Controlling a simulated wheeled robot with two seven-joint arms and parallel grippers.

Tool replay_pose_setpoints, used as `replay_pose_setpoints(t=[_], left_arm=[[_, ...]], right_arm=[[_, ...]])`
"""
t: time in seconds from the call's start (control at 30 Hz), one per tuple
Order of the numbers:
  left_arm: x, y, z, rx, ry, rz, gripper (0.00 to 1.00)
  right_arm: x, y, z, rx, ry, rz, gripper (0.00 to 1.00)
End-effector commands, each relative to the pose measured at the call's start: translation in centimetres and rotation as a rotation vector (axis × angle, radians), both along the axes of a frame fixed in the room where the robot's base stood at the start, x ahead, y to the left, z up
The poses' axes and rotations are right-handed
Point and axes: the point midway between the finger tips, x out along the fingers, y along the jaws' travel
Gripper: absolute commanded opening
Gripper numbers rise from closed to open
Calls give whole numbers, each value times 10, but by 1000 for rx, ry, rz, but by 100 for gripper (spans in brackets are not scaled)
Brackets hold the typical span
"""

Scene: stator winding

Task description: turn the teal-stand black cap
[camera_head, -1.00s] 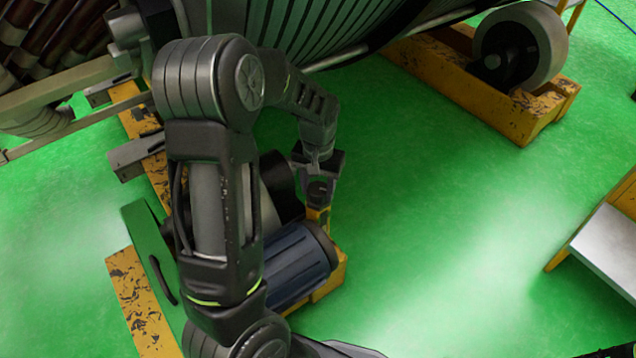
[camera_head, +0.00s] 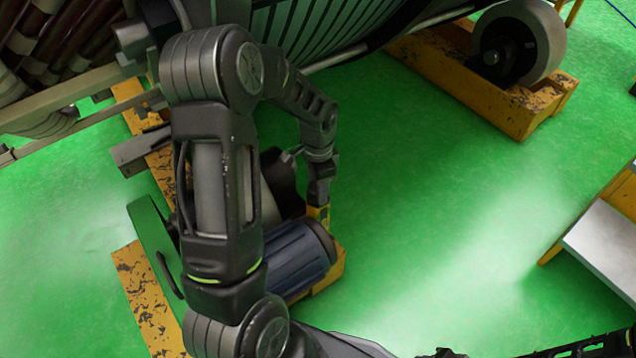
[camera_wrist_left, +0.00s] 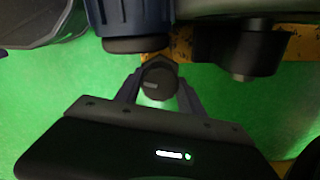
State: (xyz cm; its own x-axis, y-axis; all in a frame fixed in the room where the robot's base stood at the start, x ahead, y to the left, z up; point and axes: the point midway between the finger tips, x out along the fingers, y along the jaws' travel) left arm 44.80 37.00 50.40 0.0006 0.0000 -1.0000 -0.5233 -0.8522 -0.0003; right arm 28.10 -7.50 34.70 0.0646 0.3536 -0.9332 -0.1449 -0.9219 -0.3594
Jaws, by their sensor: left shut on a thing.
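The black cap (camera_wrist_left: 158,82) is round and dark and sits between the two fingers of my left gripper (camera_wrist_left: 160,92) in the left wrist view. The fingers are shut on its sides. In the head view my left gripper (camera_head: 318,197) points down at the yellow stand piece (camera_head: 320,215), just above the blue ribbed cylinder (camera_head: 298,262); the cap is hidden there. I see no clearly teal stand; yellow, worn framing shows behind the cap in the wrist view.
A large ribbed drum (camera_head: 330,25) spans the top. A roller (camera_head: 520,45) on a yellow base (camera_head: 505,97) stands at upper right. A bench (camera_head: 605,235) is at right. Green floor (camera_head: 450,200) between is clear.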

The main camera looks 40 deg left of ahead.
Motion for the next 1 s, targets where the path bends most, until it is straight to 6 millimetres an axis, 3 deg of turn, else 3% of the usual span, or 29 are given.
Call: replay_pose_setpoints(t=[0.67,0.7,0.93,1.0], left_arm=[[-1,0,-1,0,4,-82,6],[-1,0,-1,-1,3,-81,49],[0,0,-1,0,1,-81,68],[0,0,0,0,1,-81,68]], right_arm=[[-1,1,4,1,2,3,36],[-1,1,4,1,2,2,36],[-1,1,4,1,2,2,36],[-1,1,4,1,1,2,36]])
